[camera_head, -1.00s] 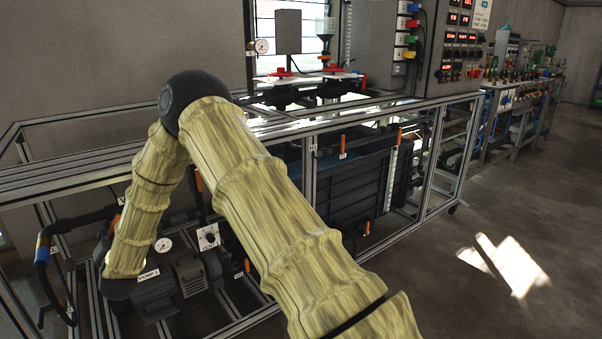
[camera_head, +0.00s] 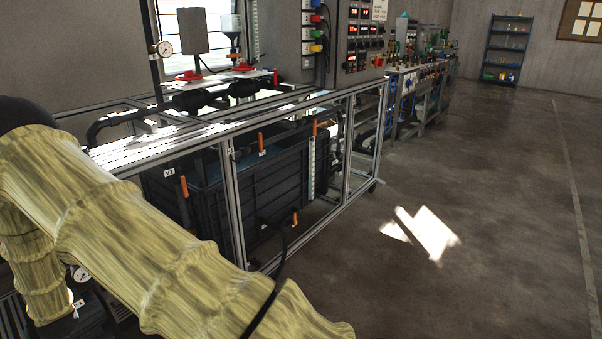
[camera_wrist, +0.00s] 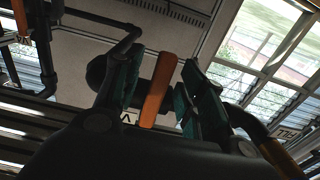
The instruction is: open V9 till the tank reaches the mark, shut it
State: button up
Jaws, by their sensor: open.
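In the wrist view my gripper (camera_wrist: 162,62) is open, with one dark green-padded finger on each side of an orange lever handle (camera_wrist: 157,92). I cannot tell whether the fingers touch it. A white label (camera_wrist: 128,118) beside the lever shows a "V"; its number is hidden, so I cannot tell if this is V9. In the head view a dark blue ribbed tank (camera_head: 270,182) stands inside the frame, with a pale scale strip (camera_head: 311,168) near its right end. The liquid level and the mark are not readable. My gripper is out of the head view.
Other orange levers (camera_head: 184,186) stand along the metal frame (camera_head: 231,205). Red-handled valves (camera_head: 188,75) and a gauge (camera_head: 165,48) are behind it. A control panel (camera_head: 362,45) stands beyond. The floor (camera_head: 480,190) on the right is clear.

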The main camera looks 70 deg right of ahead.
jog(key=p+v, duration=0.1)
jog(key=v, duration=0.6)
jog(key=shift+p, duration=0.3)
